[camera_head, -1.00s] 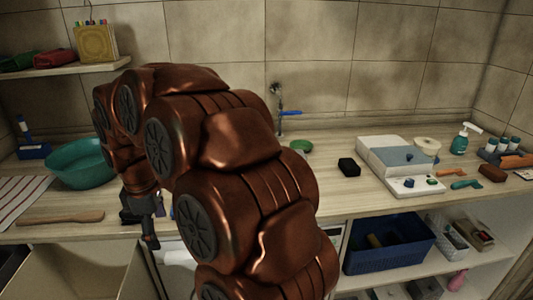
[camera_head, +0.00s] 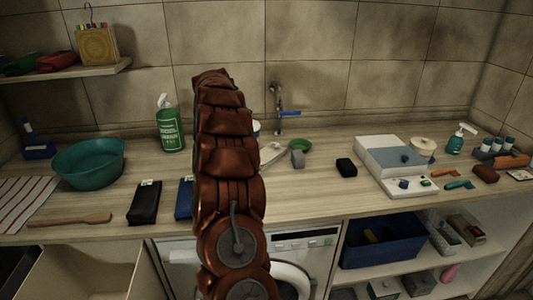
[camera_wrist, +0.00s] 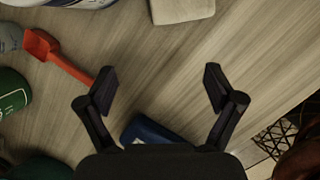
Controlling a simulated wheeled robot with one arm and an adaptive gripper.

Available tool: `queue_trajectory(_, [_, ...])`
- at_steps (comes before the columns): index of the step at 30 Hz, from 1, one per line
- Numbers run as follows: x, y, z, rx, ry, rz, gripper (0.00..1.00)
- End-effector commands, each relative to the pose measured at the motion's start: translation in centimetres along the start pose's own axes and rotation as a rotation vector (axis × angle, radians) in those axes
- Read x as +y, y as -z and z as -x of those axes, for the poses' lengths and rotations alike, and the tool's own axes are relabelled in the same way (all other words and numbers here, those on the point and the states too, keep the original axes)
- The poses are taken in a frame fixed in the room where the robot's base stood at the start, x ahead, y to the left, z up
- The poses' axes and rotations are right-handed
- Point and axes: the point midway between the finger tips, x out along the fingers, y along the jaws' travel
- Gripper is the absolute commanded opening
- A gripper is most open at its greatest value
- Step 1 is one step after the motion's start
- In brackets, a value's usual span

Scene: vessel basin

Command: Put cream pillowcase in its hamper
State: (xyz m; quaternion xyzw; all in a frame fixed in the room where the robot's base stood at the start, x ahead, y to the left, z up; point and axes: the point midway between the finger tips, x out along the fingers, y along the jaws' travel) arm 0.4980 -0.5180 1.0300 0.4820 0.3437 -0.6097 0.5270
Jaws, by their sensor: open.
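In the wrist view, a flat cream piece with rounded corners (camera_wrist: 182,8) lies on the wooden counter at the top edge, partly cut off. It may be the folded cream pillowcase, but I cannot be sure. My gripper (camera_wrist: 160,88) is open, with bare counter between its fingertips, apart from that piece. In the head view my gripper is hidden behind my arm. An open bin with a beige inside (camera_head: 85,272) stands below the counter at lower left; it may be a hamper. I cannot tell whose hamper it is.
A blue object (camera_wrist: 150,130) lies close to my gripper's palm. A red-orange scoop (camera_wrist: 62,60) is left of it. The head view shows a green spray bottle (camera_head: 170,127), teal basin (camera_head: 88,165), black box (camera_head: 145,203) and washing machine (camera_head: 300,243).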

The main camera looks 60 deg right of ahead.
Motion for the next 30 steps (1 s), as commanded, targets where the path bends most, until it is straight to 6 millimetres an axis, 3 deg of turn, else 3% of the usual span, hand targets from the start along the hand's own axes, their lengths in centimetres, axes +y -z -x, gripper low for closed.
queue_trajectory(1, [-0.4,-2.1,-0.7,-0.018,0.012,0.020,0.92])
queue_trajectory(3, [-0.8,-4.2,-1.5,-0.041,0.022,0.052,0.92])
queue_trajectory(9, [-2.0,-7.9,-3.0,-0.078,0.048,0.112,0.92])
queue_trajectory(30, [-2.3,-9.1,-7.7,-0.081,0.055,0.121,0.92])
